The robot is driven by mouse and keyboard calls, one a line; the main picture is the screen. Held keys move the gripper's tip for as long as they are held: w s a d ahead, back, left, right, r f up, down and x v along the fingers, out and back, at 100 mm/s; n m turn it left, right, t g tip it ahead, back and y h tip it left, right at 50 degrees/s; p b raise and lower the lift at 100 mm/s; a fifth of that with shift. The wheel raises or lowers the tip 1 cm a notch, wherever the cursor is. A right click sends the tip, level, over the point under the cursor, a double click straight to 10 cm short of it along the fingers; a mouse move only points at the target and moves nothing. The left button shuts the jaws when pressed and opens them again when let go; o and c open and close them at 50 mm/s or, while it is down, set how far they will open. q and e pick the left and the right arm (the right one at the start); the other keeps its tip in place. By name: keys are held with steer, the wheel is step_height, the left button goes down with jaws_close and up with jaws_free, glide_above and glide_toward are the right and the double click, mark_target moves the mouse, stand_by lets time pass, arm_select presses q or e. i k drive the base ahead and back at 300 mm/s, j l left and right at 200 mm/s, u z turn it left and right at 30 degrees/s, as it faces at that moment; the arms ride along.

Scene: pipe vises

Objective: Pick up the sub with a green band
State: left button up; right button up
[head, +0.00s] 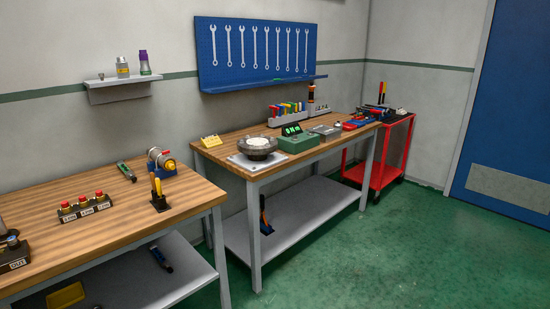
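No sub with a clear green band can be made out. On the small wall shelf (120,92), a silver cylinder with a yellow band (122,68) stands upright beside a darker cylinder with purple parts (144,63). A dark and green elongated item (126,171) lies on the left workbench; I cannot tell what it is. Right of it, a blue-based device (160,161) holds or carries a silver round part. Neither of my grippers is in view.
The left workbench (115,235) also bears a block with red-topped pieces (84,207) and an upright orange-handled tool (157,192). The second workbench (222,150) bears a bowl (258,147) and green box (296,141). A red cart (384,160) stands beyond. Green floor is clear at right.

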mark_target(146, 70)
steer(key=i+l+z, duration=0.1)
steer(key=i+z, duration=0.2)
steer(key=i, duration=0.2)
steer(key=i+z, duration=0.25)
steer(key=i, duration=0.25)
